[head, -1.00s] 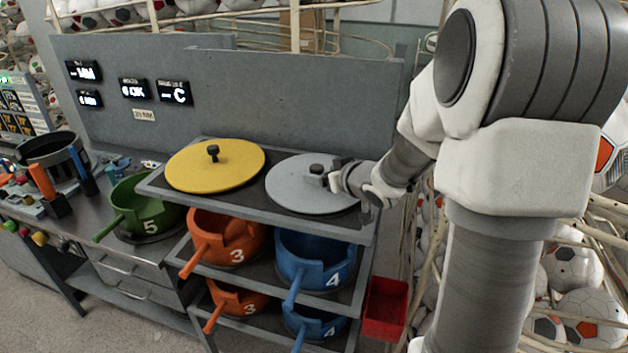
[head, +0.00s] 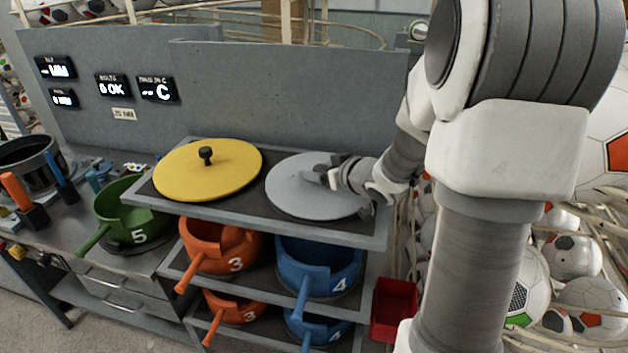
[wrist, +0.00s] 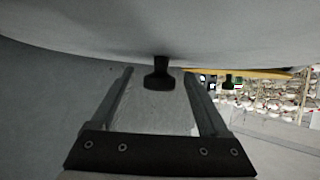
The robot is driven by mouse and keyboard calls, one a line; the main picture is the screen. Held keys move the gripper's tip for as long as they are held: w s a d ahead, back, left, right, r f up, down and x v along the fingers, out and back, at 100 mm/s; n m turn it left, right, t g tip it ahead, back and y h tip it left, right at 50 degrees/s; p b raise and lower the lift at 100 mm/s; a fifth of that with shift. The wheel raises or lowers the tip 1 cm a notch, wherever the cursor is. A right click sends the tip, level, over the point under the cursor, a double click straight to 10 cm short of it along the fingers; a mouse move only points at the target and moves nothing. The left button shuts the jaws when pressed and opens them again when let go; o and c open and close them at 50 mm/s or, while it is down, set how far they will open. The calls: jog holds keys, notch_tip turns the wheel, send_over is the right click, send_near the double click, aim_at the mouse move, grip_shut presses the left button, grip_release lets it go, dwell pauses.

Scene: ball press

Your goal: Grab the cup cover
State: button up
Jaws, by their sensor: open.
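A round grey cover (head: 288,196) lies flat on the right side of the rack's top shelf. Its black knob (wrist: 159,74) shows in the wrist view, between the two fingers near their tips. My gripper (head: 325,174) is over the grey cover in the head view, coming in low from the right, and largely hides the knob there. In the wrist view my gripper (wrist: 157,80) is open, with a finger on each side of the knob and apparent gaps. A round yellow cover (head: 225,180) with a black knob lies left of the grey one.
Orange pots (head: 222,247) marked 3 and blue pots (head: 322,265) marked 4 stand on the shelves below. A green pot (head: 125,212) marked 5 is on the left counter. A grey panel (head: 290,90) rises behind the shelf. A red bin (head: 394,308) is at the right.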

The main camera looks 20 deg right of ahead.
jog(key=shift+w, duration=0.15)
grip_shut()
dwell(0.4)
jog(key=shift+r, duration=0.1)
dwell(0.9)
